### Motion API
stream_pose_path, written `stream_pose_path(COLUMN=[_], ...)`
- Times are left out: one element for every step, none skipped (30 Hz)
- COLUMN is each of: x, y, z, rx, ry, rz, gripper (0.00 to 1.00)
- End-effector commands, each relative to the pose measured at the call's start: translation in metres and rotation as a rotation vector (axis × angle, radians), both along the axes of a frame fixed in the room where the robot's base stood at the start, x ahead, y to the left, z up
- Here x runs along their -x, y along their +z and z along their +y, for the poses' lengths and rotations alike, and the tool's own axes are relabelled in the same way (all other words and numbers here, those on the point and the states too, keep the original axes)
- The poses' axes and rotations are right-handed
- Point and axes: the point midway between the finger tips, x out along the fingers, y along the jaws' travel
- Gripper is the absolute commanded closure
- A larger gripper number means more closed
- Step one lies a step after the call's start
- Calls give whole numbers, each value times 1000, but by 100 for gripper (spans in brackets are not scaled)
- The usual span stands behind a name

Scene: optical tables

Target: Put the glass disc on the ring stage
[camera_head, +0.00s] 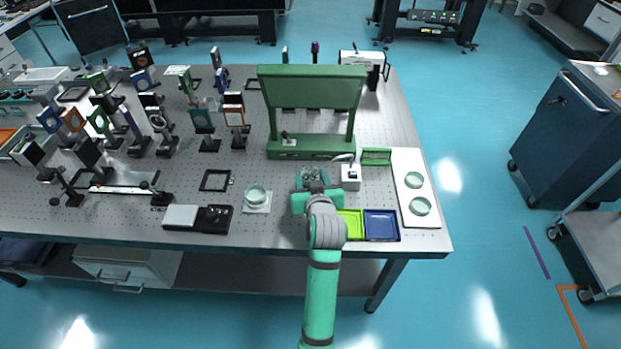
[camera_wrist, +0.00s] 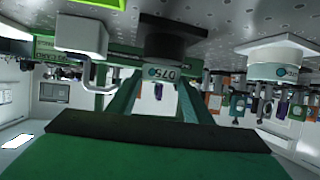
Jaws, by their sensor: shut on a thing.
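Two pale glass discs (camera_head: 414,180) (camera_head: 420,206) lie on a white tray at the right of the table. Another round glass piece (camera_head: 257,193) rests on a white round stand with a square base, left of my gripper. My green gripper (camera_head: 312,177) is near the table's front middle, its fingers close around something small, apparently a glass disc, which is hard to make out. A white stand (camera_wrist: 277,62) shows at right.
A tall green frame (camera_head: 312,72) stands behind my gripper. A small white box (camera_head: 350,178) is close on its right. Yellow and blue bins (camera_head: 381,239) are at the front right. A black-and-white box (camera_head: 182,216) lies left, and many optic mounts crowd the left side.

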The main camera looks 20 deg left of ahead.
Motion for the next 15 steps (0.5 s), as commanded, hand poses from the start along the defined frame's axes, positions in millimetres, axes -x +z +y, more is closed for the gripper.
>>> stream_pose_path(x=[0,0,0,0,0,0,0,0,0,0,0,0,0,0,0], y=[-3,-4,-4,-4,-4,-4,-4,-4,-4,-4,-5,-6,-7,-8,-8], z=[0,1,1,1,1,1,1,1,1,1,1,1,1,1,1], rx=[-1,0,0,-1,-1,-1,0,0,0,0,0,0,0,0,0], ry=[1,1,1,1,1,1,2,2,2,2,1,1,1,1,2], rz=[-1,-2,-2,-3,-3,-3,-3,-3,-3,-3,-2,-2,-2,-2,-2], gripper=[81,81,81,81,81,81,81,81,81,81,81,81,81,81,45])
